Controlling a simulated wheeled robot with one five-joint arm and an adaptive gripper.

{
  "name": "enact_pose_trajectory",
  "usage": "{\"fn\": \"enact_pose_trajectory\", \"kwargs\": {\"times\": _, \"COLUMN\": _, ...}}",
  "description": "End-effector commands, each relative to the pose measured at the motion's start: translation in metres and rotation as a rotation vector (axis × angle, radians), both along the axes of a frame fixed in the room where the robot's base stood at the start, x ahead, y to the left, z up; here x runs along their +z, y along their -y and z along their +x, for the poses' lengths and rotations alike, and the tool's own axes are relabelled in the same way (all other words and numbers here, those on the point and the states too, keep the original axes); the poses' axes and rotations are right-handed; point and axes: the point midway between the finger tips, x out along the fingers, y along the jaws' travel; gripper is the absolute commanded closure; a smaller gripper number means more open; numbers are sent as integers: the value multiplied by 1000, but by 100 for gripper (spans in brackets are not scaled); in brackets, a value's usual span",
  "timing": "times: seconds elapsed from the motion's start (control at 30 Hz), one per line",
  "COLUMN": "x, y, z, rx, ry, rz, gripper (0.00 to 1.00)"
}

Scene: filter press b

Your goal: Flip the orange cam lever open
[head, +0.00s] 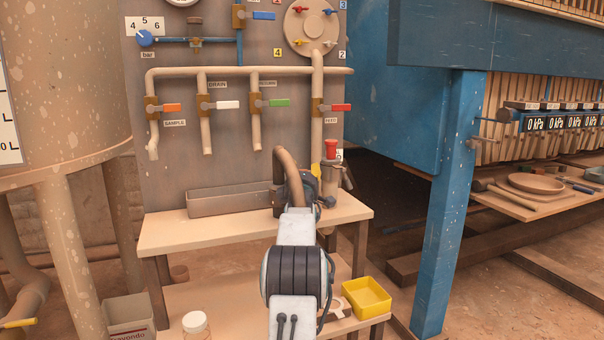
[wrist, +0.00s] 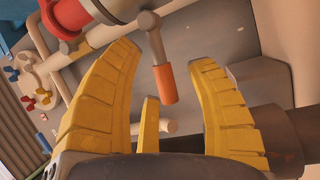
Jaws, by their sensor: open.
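The orange cam lever (wrist: 166,84) hangs from a metal arm on a grey coupling (wrist: 120,8) with a red part (wrist: 66,14) in the wrist view. The lever's orange end lies between the spread yellow fingers of my gripper (wrist: 166,58), with space visible on both sides. My gripper is open and holds nothing. In the head view the coupling with its red top (head: 331,147) stands just beyond my gripper (head: 317,171), above the bench's right end. My wrist covers part of it, and the lever is hard to make out there.
A bench (head: 170,234) carries a grey trough (head: 228,202) left of my arm. Behind stands a panel with pipes and coloured valve handles, including a red one (head: 341,107). A blue post (head: 446,205) stands to the right. A yellow bin (head: 367,297) sits low beside my arm.

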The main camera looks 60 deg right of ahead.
Motion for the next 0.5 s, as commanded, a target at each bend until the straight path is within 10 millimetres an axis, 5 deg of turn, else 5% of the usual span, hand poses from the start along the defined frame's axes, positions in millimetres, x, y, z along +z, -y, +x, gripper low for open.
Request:
{"fn": "enact_pose_trajectory", "kwargs": {"times": 0.37, "x": 0, "y": 0, "z": 0, "rx": 0, "ry": 0, "rz": 0, "gripper": 48}}
{"fn": "enact_pose_trajectory", "kwargs": {"times": 0.5, "x": 0, "y": 0, "z": 0, "rx": 0, "ry": 0, "rz": 0, "gripper": 60}}
